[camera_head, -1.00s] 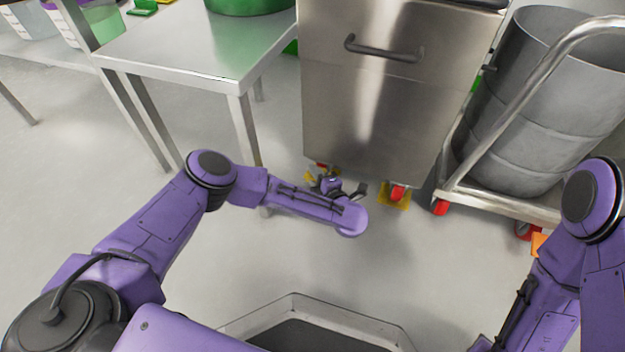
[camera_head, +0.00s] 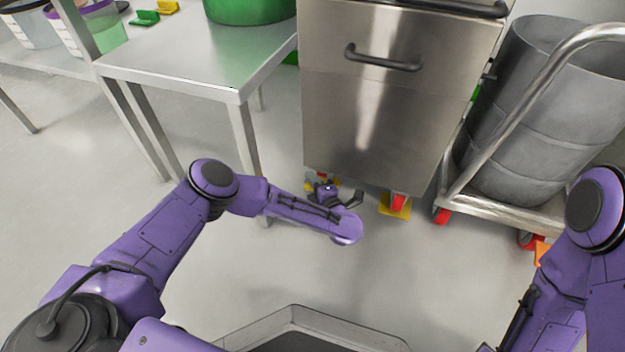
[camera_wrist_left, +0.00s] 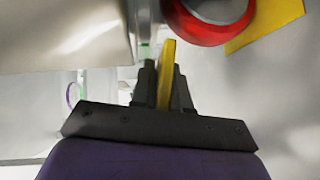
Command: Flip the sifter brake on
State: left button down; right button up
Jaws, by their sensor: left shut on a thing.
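The steel cabinet (camera_head: 385,110), which I take to be the sifter, stands on castors. Its front right castor has a red wheel (camera_head: 399,201) and a yellow plate (camera_head: 392,209). Its front left castor is mostly hidden behind my left gripper (camera_head: 326,193), low at the cabinet's bottom edge. In the left wrist view my left gripper (camera_wrist_left: 165,85) is shut on a thin yellow tab (camera_wrist_left: 167,72), probably a brake pedal. A red wheel (camera_wrist_left: 205,32) and another yellow piece (camera_wrist_left: 268,20) are just beyond. Whether the tab is up or down I cannot tell. My right gripper is out of view.
A steel table (camera_head: 200,65) with a green tub (camera_head: 245,8) stands left of the cabinet. A grey drum (camera_head: 535,110) on a trolley (camera_head: 505,213) stands right. The floor in front of the cabinet is clear.

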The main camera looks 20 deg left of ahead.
pick_arm(q)
jog(key=shift+d+f+n+t+y, duration=0.1)
jog(key=shift+f+n+t+y, duration=0.3)
jog(key=shift+n+t+y, duration=0.4)
jog(key=shift+f+n+t+y+b, duration=0.2)
jog(key=shift+n+t+y, duration=0.15)
jog(key=shift+n, duration=0.3)
jog(key=shift+f+n+t+y+b, duration=0.1)
jog(key=shift+n+t+y+b, duration=0.2)
jog(key=shift+n, duration=0.35)
jog(key=c, duration=1.5)
grip_release()
